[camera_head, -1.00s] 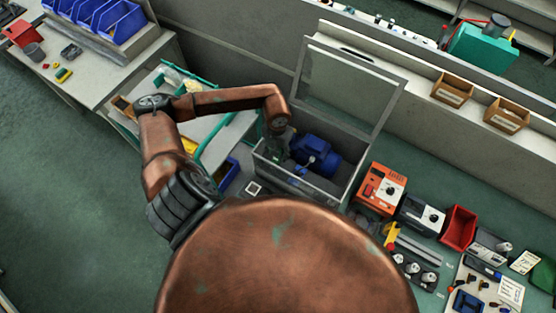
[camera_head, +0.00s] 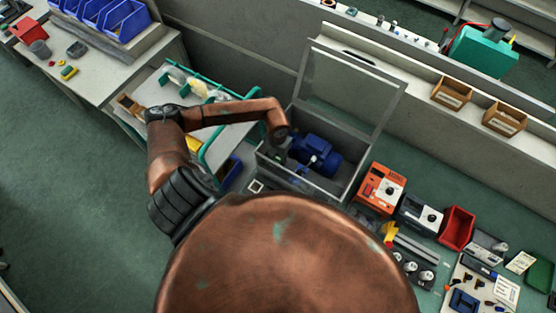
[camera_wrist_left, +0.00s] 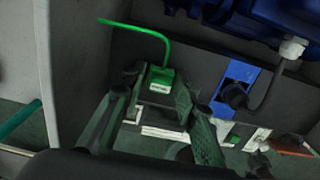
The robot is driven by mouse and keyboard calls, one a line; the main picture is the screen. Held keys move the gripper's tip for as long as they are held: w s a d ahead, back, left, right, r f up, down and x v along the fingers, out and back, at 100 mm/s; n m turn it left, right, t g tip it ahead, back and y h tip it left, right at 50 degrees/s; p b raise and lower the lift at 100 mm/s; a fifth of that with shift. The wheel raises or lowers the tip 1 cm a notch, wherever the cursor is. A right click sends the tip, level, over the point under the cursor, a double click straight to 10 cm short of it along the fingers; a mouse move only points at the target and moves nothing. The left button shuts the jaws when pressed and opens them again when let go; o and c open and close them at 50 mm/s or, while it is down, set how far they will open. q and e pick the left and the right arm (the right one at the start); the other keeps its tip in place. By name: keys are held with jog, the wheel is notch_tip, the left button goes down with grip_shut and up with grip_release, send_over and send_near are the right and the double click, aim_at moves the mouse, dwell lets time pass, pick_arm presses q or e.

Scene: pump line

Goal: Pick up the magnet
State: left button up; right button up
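In the left wrist view a small green block (camera_wrist_left: 161,79) with a pale label and a bent green rod or cable sits near the dark inner wall of an enclosure. It may be the magnet; I cannot tell for sure. My left gripper (camera_wrist_left: 158,85) has its fingers apart, one on each side of the block in the picture. I see no clear contact, and how deep the block lies between them is unclear. In the head view the left gripper (camera_head: 277,152) reaches down into the open enclosure (camera_head: 301,184), beside the blue motor (camera_head: 316,153). My right gripper is not visible.
The enclosure's clear lid (camera_head: 352,88) stands raised behind. A blue block (camera_wrist_left: 235,80) with a dark cable is right of the gripper. A teal-railed cart (camera_head: 207,151) stands left of the enclosure. An orange device (camera_head: 380,188) and red bin (camera_head: 457,228) are to the right.

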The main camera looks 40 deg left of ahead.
pick_arm(q)
grip_shut()
jog(key=shift+r, duration=0.1)
